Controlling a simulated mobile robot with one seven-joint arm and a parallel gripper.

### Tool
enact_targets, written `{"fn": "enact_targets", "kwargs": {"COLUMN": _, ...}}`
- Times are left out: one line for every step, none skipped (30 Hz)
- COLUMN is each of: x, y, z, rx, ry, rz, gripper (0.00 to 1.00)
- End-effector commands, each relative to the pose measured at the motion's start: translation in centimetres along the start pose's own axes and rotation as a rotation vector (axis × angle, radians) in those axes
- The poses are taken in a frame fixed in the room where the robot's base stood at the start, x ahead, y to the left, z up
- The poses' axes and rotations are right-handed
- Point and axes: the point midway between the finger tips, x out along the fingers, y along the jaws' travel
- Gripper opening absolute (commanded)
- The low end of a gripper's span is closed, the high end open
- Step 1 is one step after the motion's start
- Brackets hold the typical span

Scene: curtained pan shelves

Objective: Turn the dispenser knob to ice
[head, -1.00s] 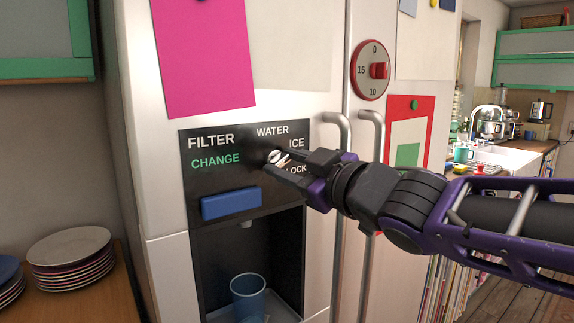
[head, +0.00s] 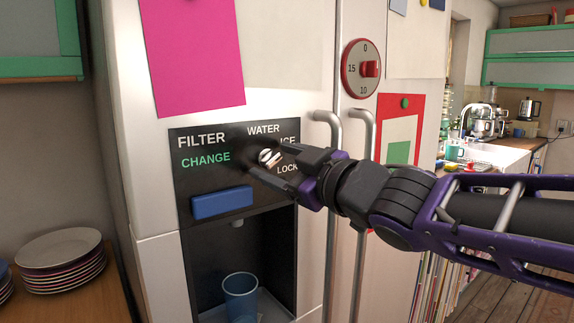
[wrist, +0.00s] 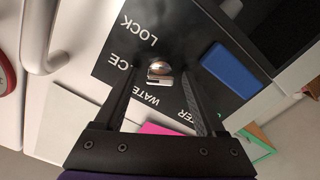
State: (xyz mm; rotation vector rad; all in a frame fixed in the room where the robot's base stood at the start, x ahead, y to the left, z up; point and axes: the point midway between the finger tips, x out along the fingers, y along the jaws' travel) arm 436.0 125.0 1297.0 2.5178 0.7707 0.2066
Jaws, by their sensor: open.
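The dispenser knob (head: 268,157) is a small, shiny metal dial on the black dispenser panel (head: 182,166). The words WATER, ICE and LOCK stand around it. I cannot tell surely which word it points at. My gripper (head: 273,163) is open in front of the panel, one finger above and one below the knob in the head view. The upper finger partly covers the word ICE. In the wrist view the knob (wrist: 160,70) shows between the tips of my open gripper (wrist: 160,72); I cannot tell whether they touch it.
A blue dispenser bar (head: 222,202) sits below the panel's words, with a blue cup (head: 240,297) in the recess beneath. Two fridge handles (head: 331,220) rise close behind my gripper. A red timer (head: 361,69) is on the right door. Stacked plates (head: 60,249) stand left.

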Motion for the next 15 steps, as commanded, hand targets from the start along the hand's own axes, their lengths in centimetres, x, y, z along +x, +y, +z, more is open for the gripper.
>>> {"fn": "enact_targets", "kwargs": {"x": -0.1, "y": 0.0, "z": 0.0, "rx": 0.0, "ry": 0.0, "rz": 0.0, "gripper": 0.72}}
{"fn": "enact_targets", "kwargs": {"x": -0.3, "y": 0.1, "z": -0.1, "rx": 0.001, "ry": 0.0, "rz": 0.0, "gripper": 0.72}}
{"fn": "enact_targets", "kwargs": {"x": -0.6, "y": 0.1, "z": -0.1, "rx": 0.001, "ry": 0.001, "rz": 0.0, "gripper": 0.72}}
{"fn": "enact_targets", "kwargs": {"x": -0.8, "y": 0.1, "z": -0.1, "rx": 0.001, "ry": 0.001, "rz": 0.0, "gripper": 0.72}}
{"fn": "enact_targets", "kwargs": {"x": -1.1, "y": 0.1, "z": -0.2, "rx": 0.001, "ry": 0.002, "rz": 0.001, "gripper": 0.72}}
{"fn": "enact_targets", "kwargs": {"x": -1.6, "y": 0.1, "z": -0.2, "rx": 0.002, "ry": 0.003, "rz": 0.001, "gripper": 0.72}}
{"fn": "enact_targets", "kwargs": {"x": -2.1, "y": 0.2, "z": -0.3, "rx": 0.003, "ry": 0.003, "rz": 0.002, "gripper": 0.72}}
{"fn": "enact_targets", "kwargs": {"x": -2.5, "y": 0.1, "z": -0.2, "rx": 0.003, "ry": 0.002, "rz": 0.001, "gripper": 0.72}}
{"fn": "enact_targets", "kwargs": {"x": -3.1, "y": 0.2, "z": -0.3, "rx": 0.002, "ry": 0.003, "rz": 0.002, "gripper": 0.72}}
{"fn": "enact_targets", "kwargs": {"x": -3.6, "y": 0.2, "z": -0.3, "rx": 0.003, "ry": 0.004, "rz": 0.001, "gripper": 0.72}}
{"fn": "enact_targets", "kwargs": {"x": -4.1, "y": 0.2, "z": -0.4, "rx": 0.003, "ry": 0.004, "rz": 0.001, "gripper": 0.72}}
{"fn": "enact_targets", "kwargs": {"x": -4.7, "y": 0.2, "z": -0.4, "rx": 0.002, "ry": 0.004, "rz": 0.001, "gripper": 0.72}}
{"fn": "enact_targets", "kwargs": {"x": -5.2, "y": 0.2, "z": -0.4, "rx": 0.003, "ry": 0.003, "rz": 0.001, "gripper": 0.72}}
{"fn": "enact_targets", "kwargs": {"x": -5.6, "y": 0.2, "z": -0.4, "rx": 0.002, "ry": 0.005, "rz": 0.001, "gripper": 0.72}}
{"fn": "enact_targets", "kwargs": {"x": -6.2, "y": 0.2, "z": -0.4, "rx": 0.001, "ry": 0.005, "rz": 0.001, "gripper": 0.72}}
